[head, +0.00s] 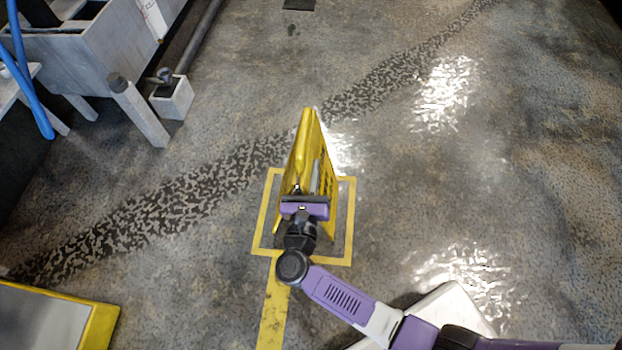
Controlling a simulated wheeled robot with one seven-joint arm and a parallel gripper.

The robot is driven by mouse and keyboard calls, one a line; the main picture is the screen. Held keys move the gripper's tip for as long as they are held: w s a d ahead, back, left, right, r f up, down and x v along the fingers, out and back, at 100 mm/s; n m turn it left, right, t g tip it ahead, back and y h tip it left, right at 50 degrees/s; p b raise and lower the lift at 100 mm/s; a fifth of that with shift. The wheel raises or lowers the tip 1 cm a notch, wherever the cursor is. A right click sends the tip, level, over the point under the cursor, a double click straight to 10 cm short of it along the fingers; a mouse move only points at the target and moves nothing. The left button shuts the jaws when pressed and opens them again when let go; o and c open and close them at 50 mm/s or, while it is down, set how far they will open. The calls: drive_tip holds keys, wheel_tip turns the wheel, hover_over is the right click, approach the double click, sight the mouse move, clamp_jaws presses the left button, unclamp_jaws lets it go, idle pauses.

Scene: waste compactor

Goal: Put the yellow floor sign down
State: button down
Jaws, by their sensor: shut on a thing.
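The yellow floor sign (304,143) is an A-shaped folding board and is upright in the head view, near the middle. It appears over a yellow square outline (348,222) on the floor. My gripper (301,196) is shut on the sign's near side, and my arm reaches it from the lower right. The gripper hides part of the sign's lower near side. I cannot tell whether the sign's feet touch the floor.
A grey machine frame (95,50) with legs and a blue hose (28,85) stands at the upper left. A yellow-edged panel (100,325) is at the lower left. The floor to the right is clear.

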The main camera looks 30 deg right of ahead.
drive_tip(key=shift+f+b, duration=1.05)
drive_tip(key=shift+f, duration=1.15)
drive_tip(key=c, duration=1.5)
unclamp_jaws()
drive_tip(key=p+v, duration=0.1)
drive_tip(key=v, duration=1.1)
drive_tip(key=shift+p, duration=0.4)
drive_tip(key=shift+s+r, duration=0.1)
